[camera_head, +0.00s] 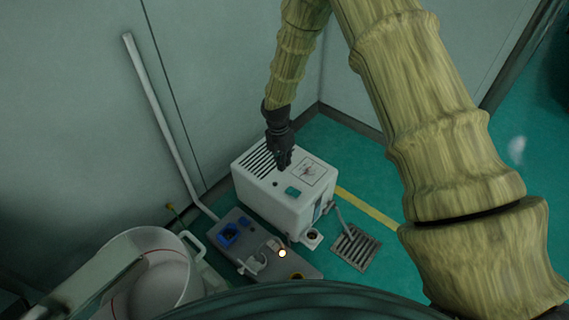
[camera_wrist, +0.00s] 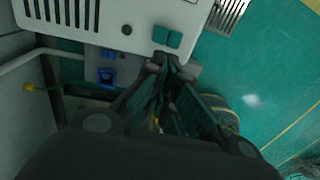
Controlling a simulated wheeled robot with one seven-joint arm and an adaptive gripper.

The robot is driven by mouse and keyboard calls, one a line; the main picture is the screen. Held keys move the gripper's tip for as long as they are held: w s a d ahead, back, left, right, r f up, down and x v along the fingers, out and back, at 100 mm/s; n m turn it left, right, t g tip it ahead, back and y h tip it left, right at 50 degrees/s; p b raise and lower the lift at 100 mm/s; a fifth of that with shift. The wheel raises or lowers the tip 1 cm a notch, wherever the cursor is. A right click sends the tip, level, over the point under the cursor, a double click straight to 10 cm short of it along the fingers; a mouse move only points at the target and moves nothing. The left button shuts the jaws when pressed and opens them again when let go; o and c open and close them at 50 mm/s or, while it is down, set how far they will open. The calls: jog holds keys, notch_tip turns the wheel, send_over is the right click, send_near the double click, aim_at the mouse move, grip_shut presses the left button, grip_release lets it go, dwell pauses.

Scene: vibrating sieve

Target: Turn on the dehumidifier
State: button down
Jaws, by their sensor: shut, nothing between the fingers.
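The dehumidifier appears to be the white box (camera_head: 262,193) on the floor by the wall, also in the wrist view (camera_wrist: 100,18). Its top has a slotted vent, a small dark round spot (camera_head: 275,184) and a panel with a drawing (camera_head: 309,173). A teal two-part switch (camera_head: 293,191) sits near its front edge and shows in the wrist view (camera_wrist: 167,37). My gripper (camera_head: 284,165) is shut and empty, pointing down over the box top. In the wrist view its fingertips (camera_wrist: 172,64) lie close to the switch. I cannot tell whether they touch anything.
A grey unit (camera_head: 240,254) with a blue socket and a lit orange lamp stands before the box. A white round vessel (camera_head: 165,262) is at the lower left. A pipe (camera_head: 165,120) runs along the wall. A floor drain (camera_head: 354,247) lies right. Green floor beyond is clear.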

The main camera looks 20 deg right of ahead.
aim_at(293, 192)
jog(key=p, duration=0.1)
jog(key=s+p, duration=0.1)
jog(key=shift+s+d+r+g+h+p, duration=0.2)
jog(key=shift+r+g+h+p, duration=0.1)
jog(key=shift+g+p, duration=0.1)
jog(key=shift+f, duration=0.1)
jog(key=b+x, duration=0.2)
jog(key=x, duration=1.2)
jog(key=shift+a+f, duration=0.1)
jog(key=shift+a, duration=0.05)
dwell(0.3)
